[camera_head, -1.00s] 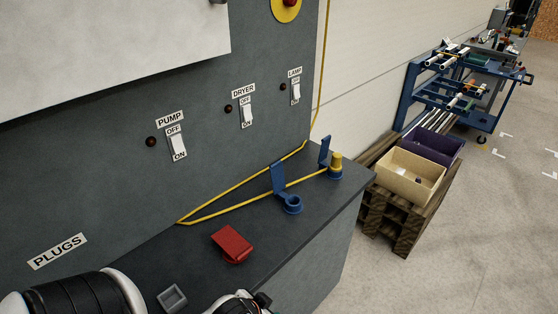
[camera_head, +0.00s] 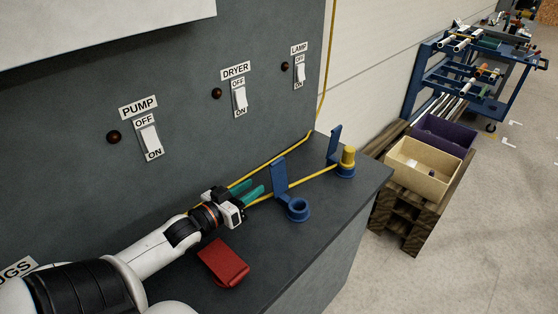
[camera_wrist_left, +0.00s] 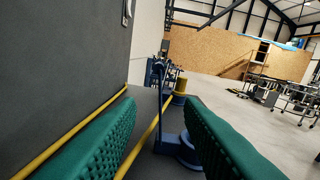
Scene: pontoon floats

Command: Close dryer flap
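On the counter, the nearer blue socket (camera_head: 298,210) has no plug in it. Its blue flap (camera_head: 279,180) stands upright, open. In the left wrist view this flap (camera_wrist_left: 160,100) shows edge-on beyond the gap between my fingers, with its socket (camera_wrist_left: 180,150) partly hidden behind the right finger. My left gripper (camera_head: 254,188) is open and empty, with green fingers, just left of the flap. I cannot tell whether it touches the flap. The DRYER switch (camera_head: 240,98) is on the panel above. My right gripper is not in view.
A second blue socket holds a yellow plug (camera_head: 348,158), its flap (camera_head: 333,143) upright behind it. A yellow cable (camera_head: 310,177) runs along the counter near the panel. A red closed cover (camera_head: 224,262) lies below my gripper. Bins (camera_head: 420,170) stand beyond the counter's right edge.

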